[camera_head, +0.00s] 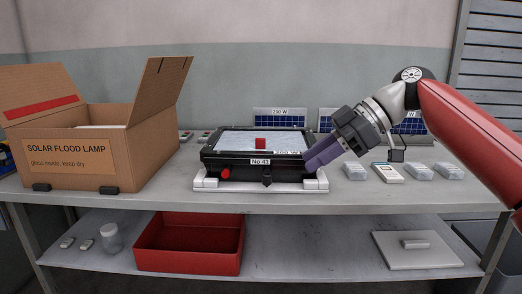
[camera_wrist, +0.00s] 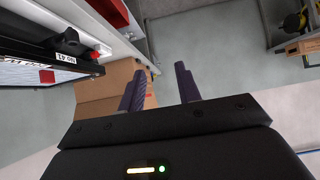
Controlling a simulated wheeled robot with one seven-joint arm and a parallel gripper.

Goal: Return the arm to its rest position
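My arm reaches in from the right in the head view. My gripper (camera_head: 313,160) points left and down beside the right end of the black floodlight housing (camera_head: 262,176), labelled No 41. In the wrist view the two purple fingers of my gripper (camera_wrist: 160,84) stand apart with nothing between them. The housing also shows at the upper left of the wrist view (camera_wrist: 45,50). It lies in a light cradle (camera_head: 205,184) on the table, with a red block (camera_head: 260,143) on its glass and a red knob (camera_head: 226,173) at its front. Whether my fingers touch the housing cannot be told.
An open cardboard box (camera_head: 70,160) stands at the left of the table (camera_head: 350,203). Solar panels (camera_head: 280,118) stand behind the housing. Several small packets (camera_head: 354,170) lie at the right. A red bin (camera_head: 190,262) and a grey plate (camera_head: 415,255) are on the lower shelf.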

